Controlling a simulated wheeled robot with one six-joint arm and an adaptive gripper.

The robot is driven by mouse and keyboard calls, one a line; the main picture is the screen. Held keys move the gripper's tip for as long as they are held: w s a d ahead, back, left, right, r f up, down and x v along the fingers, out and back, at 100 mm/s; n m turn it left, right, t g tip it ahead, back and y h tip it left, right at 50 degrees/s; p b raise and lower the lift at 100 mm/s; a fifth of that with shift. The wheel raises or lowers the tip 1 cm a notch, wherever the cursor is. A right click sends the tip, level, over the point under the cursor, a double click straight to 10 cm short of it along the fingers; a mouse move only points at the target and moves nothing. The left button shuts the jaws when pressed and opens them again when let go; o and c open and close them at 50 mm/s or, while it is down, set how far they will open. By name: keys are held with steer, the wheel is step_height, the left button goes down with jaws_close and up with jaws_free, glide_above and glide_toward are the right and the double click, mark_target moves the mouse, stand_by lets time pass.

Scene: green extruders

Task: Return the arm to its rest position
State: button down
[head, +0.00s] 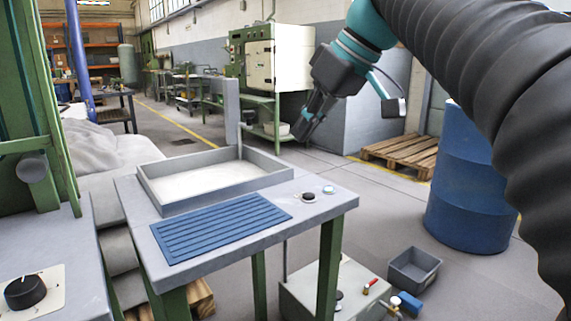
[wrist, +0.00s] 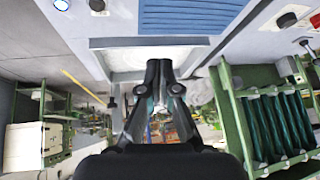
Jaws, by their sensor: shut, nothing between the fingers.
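My gripper (head: 308,124) is in the upper middle of the head view, above and behind the right end of the table with the tray. It points down and to the left. In the wrist view my gripper (wrist: 160,68) has its two black fingers together with nothing between them. My arm comes in from the upper right of the head view, with a dark ribbed sleeve and a teal joint. The gripper is apart from the table and touches nothing that I can see.
A grey table (head: 340,201) bears a shallow tray (head: 166,210) of white material and a blue ribbed mat (head: 219,228). A blue barrel (head: 468,190) stands at right, near a wooden pallet (head: 400,152). A grey bin (head: 414,268) is low at right. Open floor lies behind the table.

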steer(key=s+d+f+m+h, duration=0.2)
steer(key=s+d+f+m, duration=0.1)
steer(key=f, duration=0.7)
steer(key=s+d+f+m+t+h+p, duration=0.1)
steer(key=s+d+f+m, duration=0.2)
steer(key=s+d+f, duration=0.2)
steer(key=s+d+f+m+t+h, duration=0.1)
steer(key=s+d+f+m+h, duration=0.1)
steer(key=s+f, duration=0.7)
step_height(320, 180, down, 7)
steer(key=d+m, duration=0.1)
steer(key=d, duration=0.1)
steer(key=shift+d+r+h, duration=0.2)
steer(key=shift+d+h, duration=0.1)
